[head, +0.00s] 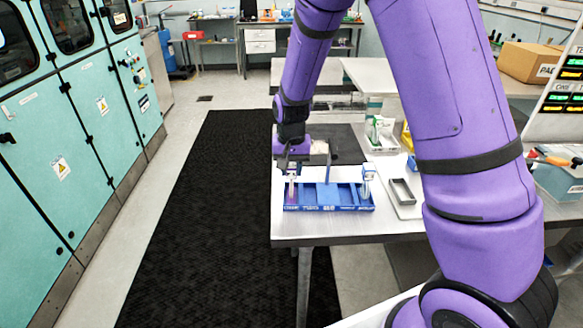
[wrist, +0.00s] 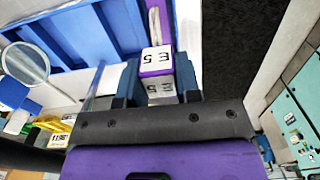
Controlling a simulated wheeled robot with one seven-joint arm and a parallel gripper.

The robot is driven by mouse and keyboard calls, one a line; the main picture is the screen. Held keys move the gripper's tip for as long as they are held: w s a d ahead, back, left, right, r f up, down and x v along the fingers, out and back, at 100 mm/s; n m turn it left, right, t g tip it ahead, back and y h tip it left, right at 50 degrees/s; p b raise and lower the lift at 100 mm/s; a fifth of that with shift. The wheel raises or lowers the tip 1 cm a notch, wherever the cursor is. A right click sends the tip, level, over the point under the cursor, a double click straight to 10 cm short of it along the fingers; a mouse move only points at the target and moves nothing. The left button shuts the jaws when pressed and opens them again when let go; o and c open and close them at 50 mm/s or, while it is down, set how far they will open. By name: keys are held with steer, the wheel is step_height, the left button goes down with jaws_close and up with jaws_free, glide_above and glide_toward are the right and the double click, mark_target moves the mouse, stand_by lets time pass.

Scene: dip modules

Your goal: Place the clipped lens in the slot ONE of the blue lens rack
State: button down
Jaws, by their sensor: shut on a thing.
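My gripper (head: 292,172) is shut on the clipped lens, a purple clip with a white label (wrist: 157,57) reading "E5", upside down in the wrist view. Fingers (wrist: 157,82) sit on both sides of the clip. The lens shows edge-on beyond it. The blue lens rack (head: 340,208) lies near the table's front edge, with small labels along its front. The clipped lens (head: 292,190) is upright at the rack's left end in the head view, by the leftmost label. I cannot tell whether its lower edge is inside the slot or just above it.
Another round lens (wrist: 25,64) in a blue clip stands at the rack's other end. The black floor mat (head: 190,220) is clear.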

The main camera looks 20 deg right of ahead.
steer(key=c, duration=0.8)
jaws_free()
steer(key=shift+f, duration=0.1)
step_height(320, 180, up, 13)
steer(key=shift+f, duration=0.2)
steer(key=s+d+r+n+t, duration=0.1)
steer(key=s+d+r, duration=0.1)
steer(key=s+r, duration=0.5)
steer(key=s+d+r+n+t, duration=0.1)
steer(key=s+d+r+t, duration=0.15)
steer(key=s+r, duration=0.4)
steer(key=s+d+r+n+t, duration=0.1)
steer(key=s+d+r+n, duration=0.1)
steer(key=s, duration=1.4)
steer(key=shift+d+r+t, duration=0.2)
steer(key=shift+r+t, duration=0.15)
steer(key=shift+r, duration=0.2)
